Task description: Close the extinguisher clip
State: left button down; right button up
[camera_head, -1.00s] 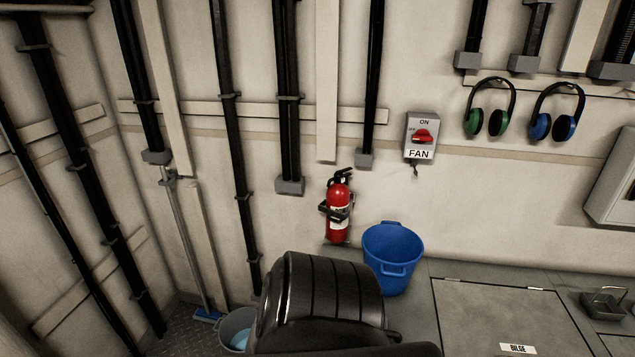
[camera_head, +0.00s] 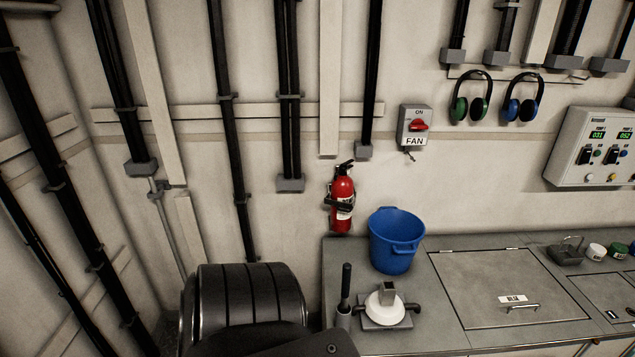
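A red fire extinguisher (camera_head: 342,200) hangs upright on the back wall, left of the blue bucket. A dark clip (camera_head: 338,204) crosses its middle. The clip is small in this view, and I cannot tell whether it is open or closed. Neither of my grippers is in view. A black rounded part, apparently mine, fills the lower left centre and stands well in front of the extinguisher.
A blue bucket (camera_head: 397,241) stands on the grey counter (camera_head: 425,325) just right of the extinguisher. A white domed item (camera_head: 384,307) and a black-handled tool (camera_head: 346,287) are nearer. The bilge hatch (camera_head: 505,290) is flat and clear. A fan switch (camera_head: 415,127) is above.

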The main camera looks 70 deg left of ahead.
aim_at(339, 204)
jog(key=u, duration=1.5)
jog(key=i, duration=1)
